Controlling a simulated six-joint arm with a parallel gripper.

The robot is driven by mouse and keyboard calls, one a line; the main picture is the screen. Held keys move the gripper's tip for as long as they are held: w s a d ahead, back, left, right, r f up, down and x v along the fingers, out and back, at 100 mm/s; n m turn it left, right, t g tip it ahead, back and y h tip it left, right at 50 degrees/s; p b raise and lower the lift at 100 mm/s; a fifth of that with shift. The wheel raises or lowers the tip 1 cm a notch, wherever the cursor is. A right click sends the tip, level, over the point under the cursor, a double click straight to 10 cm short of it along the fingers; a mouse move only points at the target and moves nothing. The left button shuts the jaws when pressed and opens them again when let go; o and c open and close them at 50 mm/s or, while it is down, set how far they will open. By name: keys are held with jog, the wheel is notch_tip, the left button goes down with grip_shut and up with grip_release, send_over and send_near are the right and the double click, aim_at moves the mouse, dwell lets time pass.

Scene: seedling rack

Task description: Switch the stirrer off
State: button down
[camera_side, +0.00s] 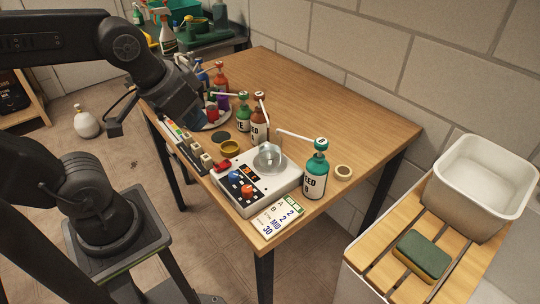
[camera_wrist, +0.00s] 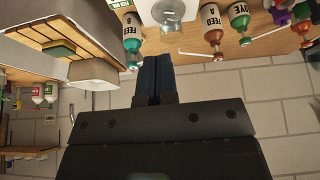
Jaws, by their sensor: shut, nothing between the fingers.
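The stirrer is a white box (camera_side: 284,185) near the front right of the wooden table in the side view. A clear beaker (camera_side: 268,158) stands on its plate. Its dark control panel bears a blue knob (camera_side: 234,176) and an orange knob (camera_side: 247,190); their settings are too small to read. The stirrer also shows partly at the top of the wrist view (camera_wrist: 150,12), cut off by the edge. My gripper (camera_wrist: 154,58) has its blue fingers shut and empty. In the side view it is above the table's left part, apart from the stirrer.
A teal-capped bottle (camera_side: 316,176) stands right beside the stirrer. Green (camera_side: 243,118) and brown (camera_side: 260,122) bottles with pale spouts stand behind. A printed card (camera_side: 278,216) lies in front. The table's back right is clear.

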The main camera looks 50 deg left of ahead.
jog(key=shift+s+d+r, duration=0.2)
jog(key=shift+s, duration=0.2)
jog(key=n+g, duration=0.5)
jog(key=n, duration=1.3)
send_over(225, 161)
jog(key=shift+d+f, duration=0.1)
jog(key=shift+f, duration=2.65)
jog(key=shift+f, duration=0.1)
notch_tip(225, 161, down, 14)
jog(key=shift+r, duration=0.1)
